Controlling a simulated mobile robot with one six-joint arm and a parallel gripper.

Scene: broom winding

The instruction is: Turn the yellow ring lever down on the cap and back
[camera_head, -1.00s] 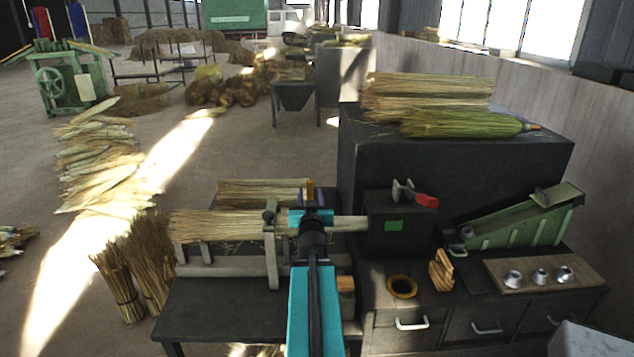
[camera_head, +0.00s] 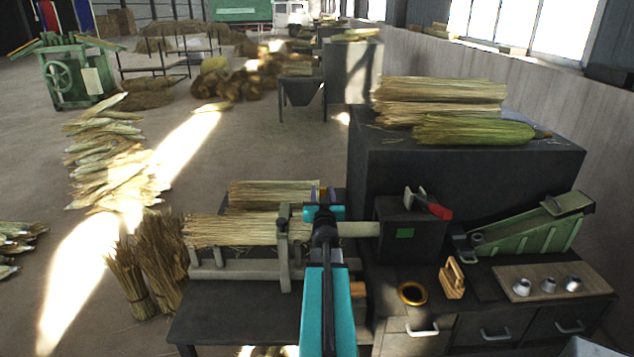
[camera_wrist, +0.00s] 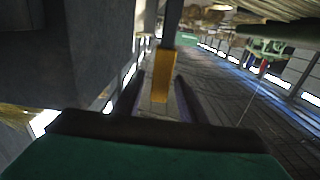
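A yellow bar (camera_wrist: 160,78), which looks like the lever, shows in the wrist view in the gap between my two dark fingers. A dark rod runs up behind its far end. My gripper (camera_wrist: 162,84) is open, one finger on each side of the bar, with a narrow gap visible at the sides. In the head view my gripper (camera_head: 323,193) is at the end of the teal arm, by the broom straw bundle (camera_head: 235,229) clamped on the bench. The lever is mostly hidden there by the gripper, and I cannot make out the cap.
A dark machine box (camera_head: 408,228) with a red-handled switch (camera_head: 438,210) stands right of my gripper. A gold ring (camera_head: 412,293), a wooden block (camera_head: 452,278) and a board with metal cones (camera_head: 548,286) lie on the right bench. A clamp post (camera_head: 284,245) stands close left.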

